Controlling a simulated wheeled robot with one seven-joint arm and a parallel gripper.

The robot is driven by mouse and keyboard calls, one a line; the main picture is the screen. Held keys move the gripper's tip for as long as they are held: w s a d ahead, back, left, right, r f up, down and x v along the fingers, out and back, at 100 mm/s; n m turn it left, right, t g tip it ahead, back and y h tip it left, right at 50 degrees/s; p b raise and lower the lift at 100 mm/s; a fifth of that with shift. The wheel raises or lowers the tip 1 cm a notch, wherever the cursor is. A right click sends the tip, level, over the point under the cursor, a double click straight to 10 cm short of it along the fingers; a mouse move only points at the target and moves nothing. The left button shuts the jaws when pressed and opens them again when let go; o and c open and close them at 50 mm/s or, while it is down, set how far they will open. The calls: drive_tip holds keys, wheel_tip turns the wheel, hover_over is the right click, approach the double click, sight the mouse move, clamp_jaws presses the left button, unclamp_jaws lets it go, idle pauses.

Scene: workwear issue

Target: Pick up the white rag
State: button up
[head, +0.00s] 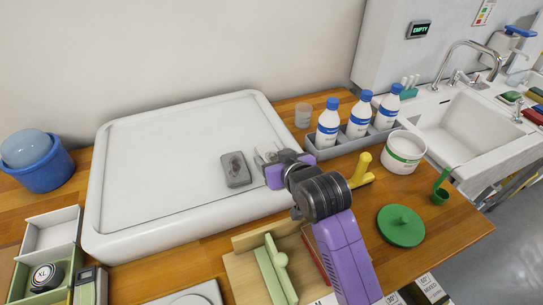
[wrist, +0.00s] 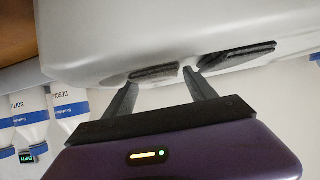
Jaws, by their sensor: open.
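I cannot pick out a clearly white rag. A flat grey piece with a dark patch (head: 236,170) lies on the white raised board (head: 150,150). It seems to be the dark flat piece on the right in the wrist view (wrist: 238,55). A second flat, dark-looking piece (wrist: 153,73) lies on the same white surface, in front of the gap between my fingers; in the head view my gripper mostly hides it. My gripper (head: 266,157) is open and low over the board's right part. Its fingertips (wrist: 166,82) are apart, with nothing held between them.
A grey caddy (head: 343,148) with white bottles (head: 328,124) stands right of my gripper, near a clear cup (head: 303,115). A yellow-handled tool (head: 361,170), white tub (head: 403,152) and green lid (head: 401,225) are further right. A blue bucket (head: 40,170) stands left. The board's left is clear.

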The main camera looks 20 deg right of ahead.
drive_tip(key=shift+w+f, duration=0.2)
drive_tip(key=shift+w, duration=0.05)
drive_tip(key=shift+c, duration=0.5)
drive_tip(key=c, duration=1.1)
drive_tip(key=shift+r, duration=0.1)
